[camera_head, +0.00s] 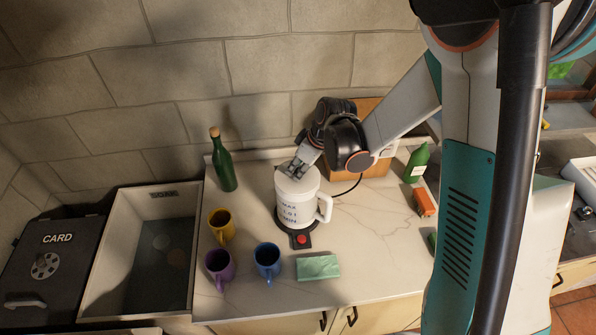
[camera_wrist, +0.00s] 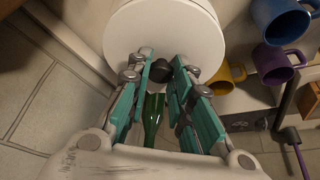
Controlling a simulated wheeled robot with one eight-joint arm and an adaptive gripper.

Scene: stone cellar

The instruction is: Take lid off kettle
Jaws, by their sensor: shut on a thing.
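The white kettle (camera_head: 296,208) stands upright on its dark base on the counter, with its handle to the right. Its white lid (camera_head: 299,181) sits on top and fills the upper part of the wrist view (camera_wrist: 150,25). My gripper (camera_head: 297,168) is at the lid from above. In the wrist view my gripper's fingers (camera_wrist: 158,68) are closed on the lid's dark knob (camera_wrist: 160,72), which they partly hide. I see no clear gap between lid and kettle.
Yellow (camera_head: 221,225), purple (camera_head: 219,266) and blue (camera_head: 267,260) mugs stand left and in front of the kettle. A green bottle (camera_head: 223,168) stands behind left.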

